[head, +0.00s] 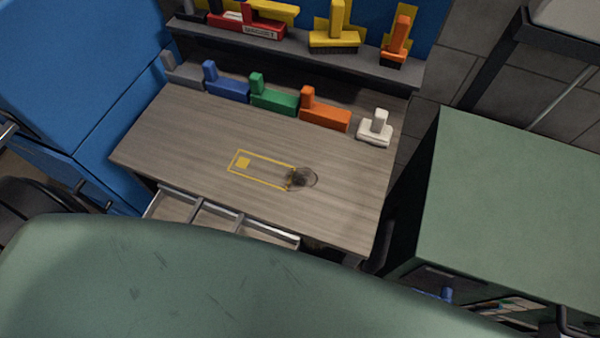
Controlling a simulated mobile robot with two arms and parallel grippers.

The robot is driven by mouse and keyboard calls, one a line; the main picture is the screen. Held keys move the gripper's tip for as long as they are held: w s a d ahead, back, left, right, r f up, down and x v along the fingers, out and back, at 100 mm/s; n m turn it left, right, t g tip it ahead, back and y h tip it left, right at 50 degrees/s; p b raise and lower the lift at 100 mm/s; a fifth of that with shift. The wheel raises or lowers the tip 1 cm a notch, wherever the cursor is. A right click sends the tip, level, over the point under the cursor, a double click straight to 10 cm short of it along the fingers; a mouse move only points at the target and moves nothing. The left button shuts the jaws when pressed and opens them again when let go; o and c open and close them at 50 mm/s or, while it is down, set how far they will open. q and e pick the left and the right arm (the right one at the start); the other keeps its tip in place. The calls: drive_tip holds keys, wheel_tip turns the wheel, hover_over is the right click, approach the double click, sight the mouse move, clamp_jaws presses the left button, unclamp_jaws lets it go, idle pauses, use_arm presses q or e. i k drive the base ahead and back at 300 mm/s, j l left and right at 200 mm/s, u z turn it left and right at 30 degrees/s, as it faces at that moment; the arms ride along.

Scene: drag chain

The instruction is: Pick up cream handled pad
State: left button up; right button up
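The cream handled pad (374,132) is a pale block with an upright handle. It stands at the back right corner of the wooden table (190,150), at the right end of a row of similar handled blocks. Its near side is uncovered and nothing touches it from the front. Neither of my grippers shows in the head view.
Orange (325,116), green (272,98), blue (226,87) and grey (183,72) handled blocks line the table's back. A yellow outline (262,154) and a dark stain (299,179) mark the tabletop. An open drawer (177,209) juts out in front. A green cabinet (510,200) stands right.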

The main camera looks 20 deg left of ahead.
sight(376, 132)
drive_tip(key=k+l, duration=0.1)
drive_tip(key=l, duration=0.3)
drive_tip(key=k+l, duration=0.15)
drive_tip(key=l, duration=0.2)
drive_tip(key=k+l+z, duration=0.1)
drive_tip(key=l, duration=0.3)
